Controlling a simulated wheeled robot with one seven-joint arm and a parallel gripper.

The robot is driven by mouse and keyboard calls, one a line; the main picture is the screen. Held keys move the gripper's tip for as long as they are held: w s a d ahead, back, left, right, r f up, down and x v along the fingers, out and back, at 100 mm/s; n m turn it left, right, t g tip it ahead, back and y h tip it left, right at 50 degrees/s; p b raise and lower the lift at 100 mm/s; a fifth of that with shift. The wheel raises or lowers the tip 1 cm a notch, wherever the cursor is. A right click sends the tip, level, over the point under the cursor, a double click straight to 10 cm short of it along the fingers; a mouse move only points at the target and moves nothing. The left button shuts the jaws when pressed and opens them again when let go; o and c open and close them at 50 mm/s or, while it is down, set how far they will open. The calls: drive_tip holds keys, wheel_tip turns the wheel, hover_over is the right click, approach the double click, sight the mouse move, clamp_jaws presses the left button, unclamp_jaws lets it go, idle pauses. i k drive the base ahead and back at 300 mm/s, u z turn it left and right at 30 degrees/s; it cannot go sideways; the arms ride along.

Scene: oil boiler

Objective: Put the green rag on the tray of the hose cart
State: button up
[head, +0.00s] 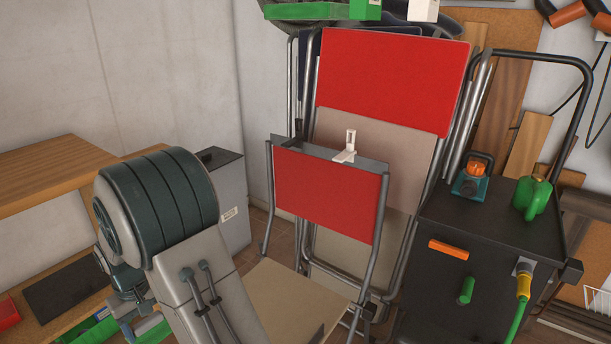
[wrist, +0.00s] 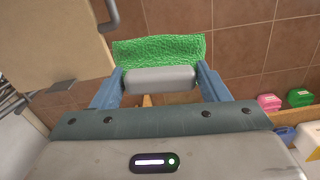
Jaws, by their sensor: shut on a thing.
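My gripper (wrist: 160,76) is in the wrist view, its blue-grey fingers shut on the green rag (wrist: 160,47). The rag is bright green, textured and spread wide beyond the fingertips, above a brown tiled surface. In the head view, my arm fills the lower left, and I cannot clearly make out the gripper or rag there. The dark hose cart (head: 442,290) stands at the right, apart from the arm. Its black tray top (head: 490,222) bears an orange-and-teal object (head: 470,184) and a green can (head: 533,197), with bare room between and in front of them.
A red folding chair (head: 330,192) stands between my arm and the cart, with more folded chairs (head: 395,80) behind it. The cart's curved handle (head: 540,58) rises at the back. A grey bin (head: 228,190) and wooden shelf (head: 75,165) are at left.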

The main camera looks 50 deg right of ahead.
sight(521, 235)
drive_tip(key=u, duration=0.6)
drive_tip(key=k, duration=1.2)
drive_tip(key=z, duration=0.3)
drive_tip(key=k, duration=0.8)
drive_tip(key=z, duration=0.9)
